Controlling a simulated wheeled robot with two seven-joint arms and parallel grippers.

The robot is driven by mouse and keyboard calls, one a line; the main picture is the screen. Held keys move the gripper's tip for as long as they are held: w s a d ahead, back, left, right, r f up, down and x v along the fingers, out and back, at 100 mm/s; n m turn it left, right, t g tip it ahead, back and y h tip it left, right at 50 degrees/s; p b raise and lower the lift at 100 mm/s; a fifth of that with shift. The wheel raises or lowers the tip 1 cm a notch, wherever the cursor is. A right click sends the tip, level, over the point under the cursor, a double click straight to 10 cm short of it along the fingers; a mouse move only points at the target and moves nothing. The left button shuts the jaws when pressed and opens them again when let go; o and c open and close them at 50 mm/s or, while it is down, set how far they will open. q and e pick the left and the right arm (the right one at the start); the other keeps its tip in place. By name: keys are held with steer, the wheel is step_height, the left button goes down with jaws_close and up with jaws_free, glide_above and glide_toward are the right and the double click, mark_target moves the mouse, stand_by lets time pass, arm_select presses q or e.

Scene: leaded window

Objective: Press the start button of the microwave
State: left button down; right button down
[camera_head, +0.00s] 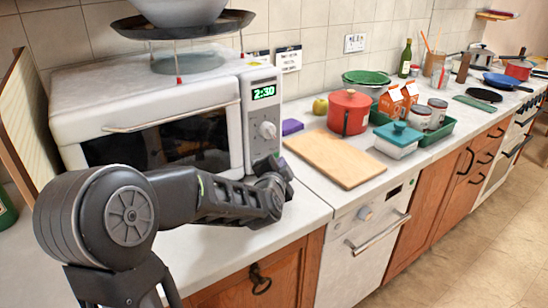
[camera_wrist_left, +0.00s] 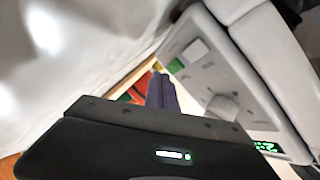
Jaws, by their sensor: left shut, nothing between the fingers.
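The white microwave (camera_head: 150,95) stands on the counter at the left, its door shut. Its green display (camera_head: 264,92) reads 2:30, with a round knob (camera_head: 267,130) below. My left gripper (camera_head: 280,172) is shut and empty in front of the lower control panel and hides that part in the head view. In the left wrist view the panel is turned over, with the knob (camera_wrist_left: 222,108) and a pale square button (camera_wrist_left: 195,50) beyond it. The shut fingers (camera_wrist_left: 160,80) are beside the button in the picture; I cannot tell whether they touch the panel. My right gripper is not in view.
A strip of bare counter lies before the microwave.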

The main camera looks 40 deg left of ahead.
arm_select(q)
steer(key=shift+a, duration=0.15)
stand_by(0.5)
steer(key=shift+w+a, duration=0.1)
steer(key=shift+a, duration=0.2)
